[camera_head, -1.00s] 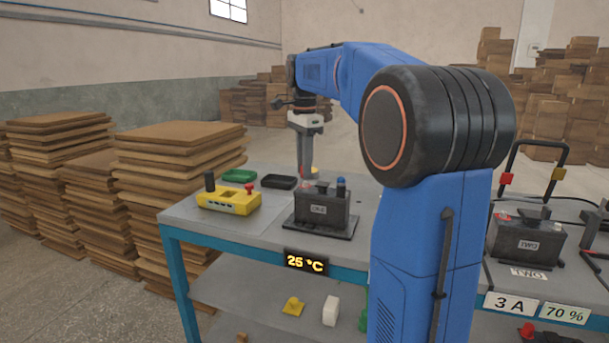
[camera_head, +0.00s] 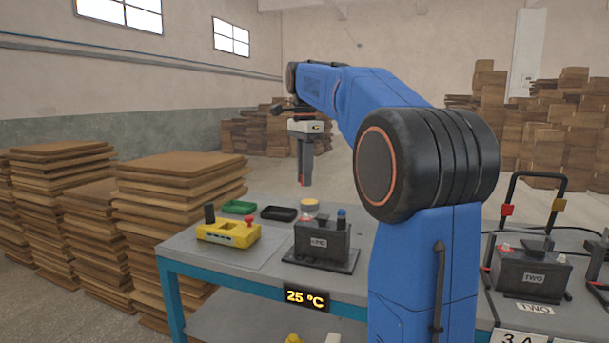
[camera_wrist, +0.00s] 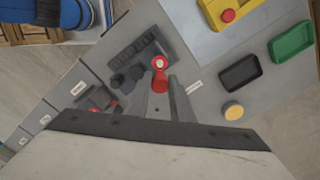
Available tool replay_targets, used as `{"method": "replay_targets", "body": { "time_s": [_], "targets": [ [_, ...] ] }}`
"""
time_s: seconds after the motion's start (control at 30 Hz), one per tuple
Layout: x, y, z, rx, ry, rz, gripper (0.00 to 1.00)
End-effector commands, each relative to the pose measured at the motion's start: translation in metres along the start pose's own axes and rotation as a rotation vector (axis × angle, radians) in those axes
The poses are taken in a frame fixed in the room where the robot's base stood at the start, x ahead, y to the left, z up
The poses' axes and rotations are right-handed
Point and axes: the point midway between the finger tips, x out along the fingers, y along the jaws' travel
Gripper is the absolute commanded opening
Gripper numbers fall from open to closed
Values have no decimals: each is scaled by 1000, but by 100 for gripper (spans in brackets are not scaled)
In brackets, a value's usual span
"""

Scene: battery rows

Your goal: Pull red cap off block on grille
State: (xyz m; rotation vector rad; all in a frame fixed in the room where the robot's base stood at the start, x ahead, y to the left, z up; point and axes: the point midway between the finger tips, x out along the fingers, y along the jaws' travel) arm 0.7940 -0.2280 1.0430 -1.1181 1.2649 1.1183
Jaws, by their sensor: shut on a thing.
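The dark block (camera_head: 322,241) with a pale label stands on a flat dark grille base (camera_head: 345,262) on the bench. My gripper (camera_head: 305,184) is well above the bench, over the block's back left. In the wrist view my gripper (camera_wrist: 160,88) is shut on the red cap (camera_wrist: 159,84), which shows between the fingertips. Just beyond it, a red ring with a pale centre (camera_wrist: 159,62) shows at the block. The cap looks clear of the block.
A yellow box (camera_head: 228,232) with a red button stands left of the block. Behind are a green tray (camera_head: 239,207), a black tray (camera_head: 279,213) and a round yellow-topped thing (camera_head: 310,204). A second block (camera_head: 533,267) is right of my arm. Air around the gripper is free.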

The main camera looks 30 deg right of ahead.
Motion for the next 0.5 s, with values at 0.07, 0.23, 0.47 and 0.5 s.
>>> {"method": "replay_targets", "body": {
  "time_s": [0.07, 0.23, 0.47, 0.5],
  "targets": [
    [0, 0, 0, 0, 0, 0, 1],
    [-1, 0, 0, 0, 0, 0, 1],
    [-4, 0, 0, 0, 0, 0, 1],
    [-4, 0, 0, 0, 0, 0, 1]
  ]
}}
